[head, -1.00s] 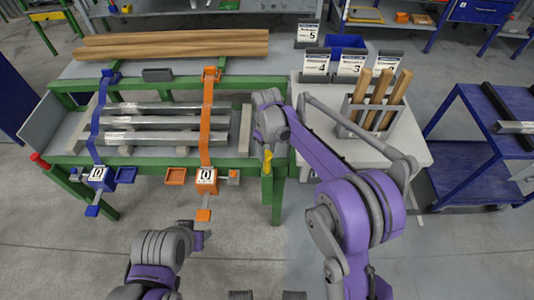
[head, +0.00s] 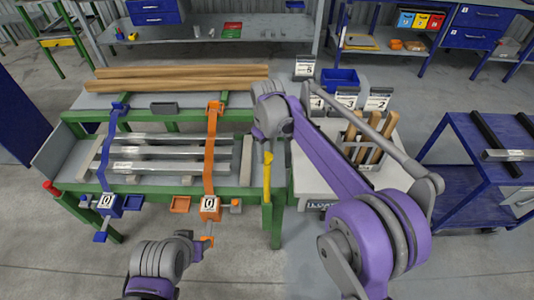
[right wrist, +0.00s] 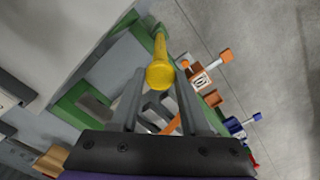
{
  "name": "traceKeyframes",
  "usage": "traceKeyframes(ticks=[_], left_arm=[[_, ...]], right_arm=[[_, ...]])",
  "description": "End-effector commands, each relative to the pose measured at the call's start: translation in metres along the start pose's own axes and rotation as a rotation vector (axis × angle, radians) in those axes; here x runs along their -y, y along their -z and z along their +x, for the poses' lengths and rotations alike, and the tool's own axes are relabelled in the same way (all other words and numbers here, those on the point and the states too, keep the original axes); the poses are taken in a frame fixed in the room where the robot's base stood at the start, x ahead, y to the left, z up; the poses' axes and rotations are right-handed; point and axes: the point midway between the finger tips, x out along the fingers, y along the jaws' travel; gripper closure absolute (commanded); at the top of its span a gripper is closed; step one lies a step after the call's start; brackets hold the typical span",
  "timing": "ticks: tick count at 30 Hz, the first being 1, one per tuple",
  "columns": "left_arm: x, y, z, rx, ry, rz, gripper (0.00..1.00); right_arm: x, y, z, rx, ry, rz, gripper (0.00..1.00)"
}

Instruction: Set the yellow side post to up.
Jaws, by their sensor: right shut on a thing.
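The yellow side post (head: 267,174) stands about upright at the right end of the green table, near its front corner. My right gripper (head: 267,146) is at the top of the post, and its fingers are mostly hidden by my own wrist in the head view. In the right wrist view the post's round yellow end (right wrist: 160,74) lies between the two grey fingers of my right gripper (right wrist: 159,82), which is shut on it. My left gripper (head: 205,241) is low in front of the table by the orange unit; its fingers are too small to read.
Grey bars (head: 165,152) lie across the green table (head: 240,200), crossed by a blue strap (head: 107,150) and an orange strap (head: 210,150). A holder with wooden sticks (head: 362,150) stands to the right. A blue cart (head: 465,175) is further right. Floor in front is clear.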

Motion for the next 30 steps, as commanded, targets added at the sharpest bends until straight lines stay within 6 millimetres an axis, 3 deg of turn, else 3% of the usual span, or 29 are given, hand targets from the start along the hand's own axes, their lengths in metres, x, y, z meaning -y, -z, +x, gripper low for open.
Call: traceKeyframes(ticks=[5, 6, 11, 22, 30], left_arm=[[0.0, 0.0, 0.0, 0.0, 0.0, 0.0, 0.5], [0.0, 0.0, 0.0, 0.0, 0.0, 0.0, 0.5], [0.0, 0.0, 0.0, 0.0, 0.0, 0.0, 0.5], [0.0, 0.0, 0.0, 0.0, 0.0, 0.0, 0.5], [0.0, 0.003, -0.003, -0.003, 0.0, 0.0, 0.5]], right_arm=[[0.0, 0.0, 0.0, -0.001, -0.001, 0.0, 1.0], [0.0, 0.0, 0.0, -0.001, -0.001, 0.0, 0.53], [0.0, 0.0, 0.0, -0.001, -0.001, 0.0, 0.24], [0.0, 0.0, -0.004, 0.0, 0.0, 0.0, 0.24], [0.0, 0.0, -0.052, -0.001, -0.001, -0.001, 0.24]])
